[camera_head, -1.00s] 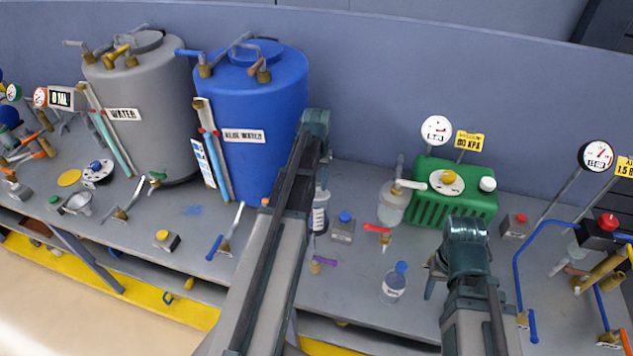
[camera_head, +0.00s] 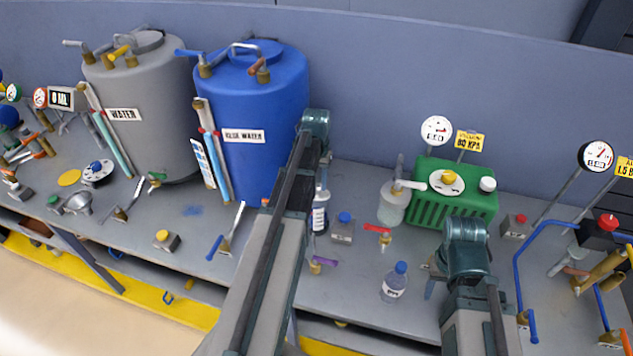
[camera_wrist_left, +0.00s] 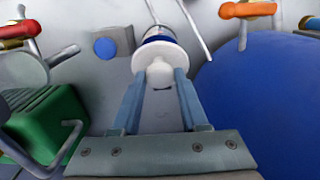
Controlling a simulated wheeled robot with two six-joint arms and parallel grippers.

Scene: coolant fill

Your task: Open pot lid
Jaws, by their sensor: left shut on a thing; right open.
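A small clear pot with a white label and dark base (camera_head: 319,212) stands on the bench right of the blue tank. In the left wrist view its top has a blue band (camera_wrist_left: 160,34) under a round white lid (camera_wrist_left: 146,58) with a pale knob. My left gripper (camera_wrist_left: 163,78) is shut on the lid's knob from above; in the head view my left arm (camera_head: 314,125) hides the lid. I cannot tell whether the lid still touches the pot. My right gripper (camera_head: 466,255) is open over the bench at right, with its fingertips mostly hidden.
The large blue tank (camera_head: 255,160) stands close left of the pot. A grey box with a blue button (camera_head: 343,228), a red-handled valve (camera_head: 379,233), a labelled bottle with a blue cap (camera_head: 395,283) and a green unit (camera_head: 455,205) stand to the right.

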